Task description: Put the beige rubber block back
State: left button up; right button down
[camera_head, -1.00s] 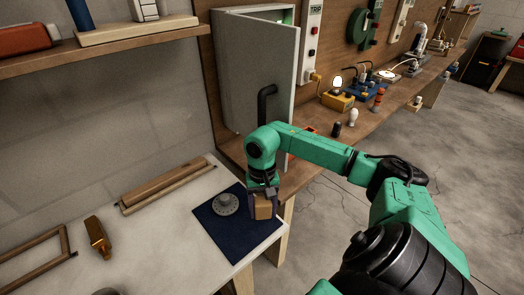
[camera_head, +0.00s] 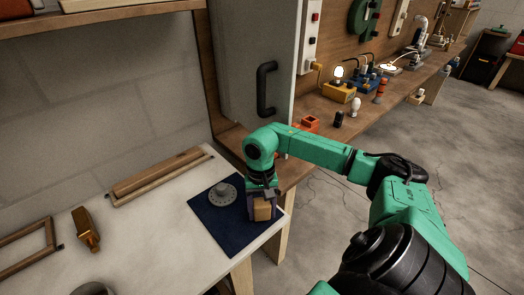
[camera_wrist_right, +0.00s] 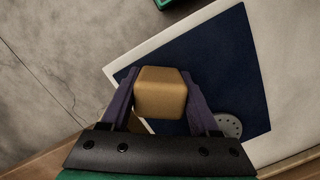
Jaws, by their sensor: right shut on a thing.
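The beige rubber block (camera_head: 262,211) is between the fingers of my right gripper (camera_head: 262,206), near the right edge of the dark blue mat (camera_head: 232,242). In the right wrist view the block (camera_wrist_right: 161,92) sits between both purple fingers of the right gripper (camera_wrist_right: 160,97), which is shut on it, over or on the blue mat (camera_wrist_right: 220,65). I cannot tell whether the block touches the mat. A grey round disc (camera_head: 222,193) lies on the mat, left of the gripper. My left gripper is not in view.
A grey cabinet door with a black handle (camera_head: 266,90) stands behind. An orange box (camera_head: 306,123) sits on the wooden bench behind the arm.

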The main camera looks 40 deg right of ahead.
aim_at(261, 203)
jog(key=shift+f+b, duration=0.4)
jog(key=shift+c, duration=0.2)
grip_release()
notch_tip(261, 203, up, 11)
jog(key=shift+w+r+b, duration=0.1)
jog(key=shift+r+b, duration=0.05)
jog(key=shift+b, duration=0.3)
notch_tip(261, 203, up, 9)
jog(key=p, duration=0.5)
jog(key=shift+f, duration=0.2)
